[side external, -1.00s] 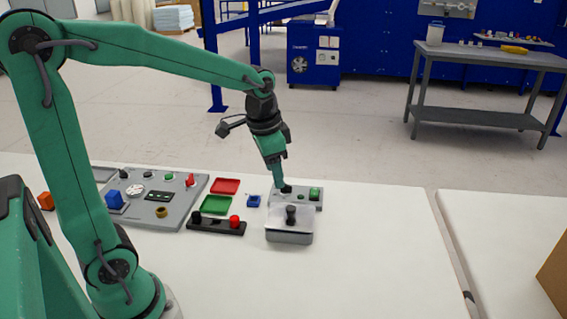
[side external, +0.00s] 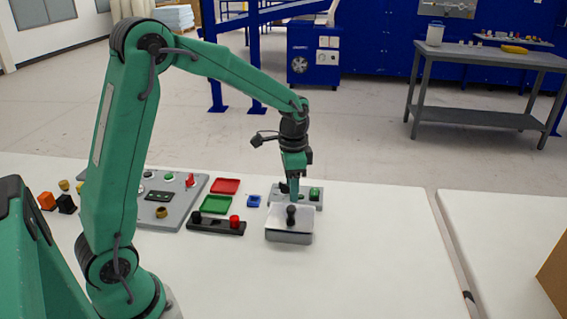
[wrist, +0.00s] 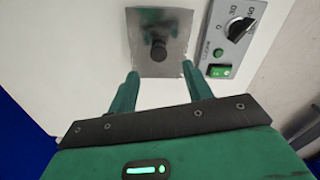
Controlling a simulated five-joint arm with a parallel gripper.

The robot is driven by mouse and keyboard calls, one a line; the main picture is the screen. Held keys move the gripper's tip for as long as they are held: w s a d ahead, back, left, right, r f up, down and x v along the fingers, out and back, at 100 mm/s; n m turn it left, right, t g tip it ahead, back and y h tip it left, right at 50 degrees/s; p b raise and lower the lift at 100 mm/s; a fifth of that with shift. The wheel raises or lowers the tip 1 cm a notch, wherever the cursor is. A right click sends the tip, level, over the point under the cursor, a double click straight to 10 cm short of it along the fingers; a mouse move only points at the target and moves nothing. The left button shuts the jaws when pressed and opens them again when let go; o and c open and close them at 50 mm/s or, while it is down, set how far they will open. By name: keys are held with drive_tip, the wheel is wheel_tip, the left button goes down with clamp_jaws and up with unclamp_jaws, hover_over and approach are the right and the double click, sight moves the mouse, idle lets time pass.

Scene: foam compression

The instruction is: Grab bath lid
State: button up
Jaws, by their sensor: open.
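The bath (side external: 290,237) is a low grey metal box on the white table. Its flat metal lid (side external: 275,216) lies on top, with an upright black knob (side external: 291,216) in the middle. My gripper (side external: 293,194) points down just behind and above the knob, apart from it. In the wrist view my gripper (wrist: 161,80) has its two green fingers spread with nothing between them. The lid (wrist: 152,22) and its dark knob (wrist: 158,51) lie ahead of the fingertips there, the knob roughly centred between them.
A grey control box (side external: 311,204) with a dial (wrist: 238,28) and green switch (wrist: 221,71) stands right behind the bath. A black holder (side external: 207,226) with a red knob, a green tray (side external: 216,204) and a red tray (side external: 225,186) lie left. The table right of the bath is clear.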

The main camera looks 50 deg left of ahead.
sight(292, 208)
drive_tip(key=shift+f, duration=3.55)
clamp_jaws()
drive_tip(key=shift+r, duration=0.15)
drive_tip(key=shift+r, duration=0.55)
drive_tip(key=r, duration=0.3)
drive_tip(key=shift+s+d+r, duration=0.1)
drive_tip(key=shift+s+d, duration=0.05)
drive_tip(key=shift+d, duration=0.2)
drive_tip(key=s+d+r, duration=0.4)
drive_tip(key=d+r, duration=0.2)
drive_tip(key=d, duration=0.4)
drive_tip(key=shift+s+r, duration=0.25)
drive_tip(key=shift+s, duration=0.15)
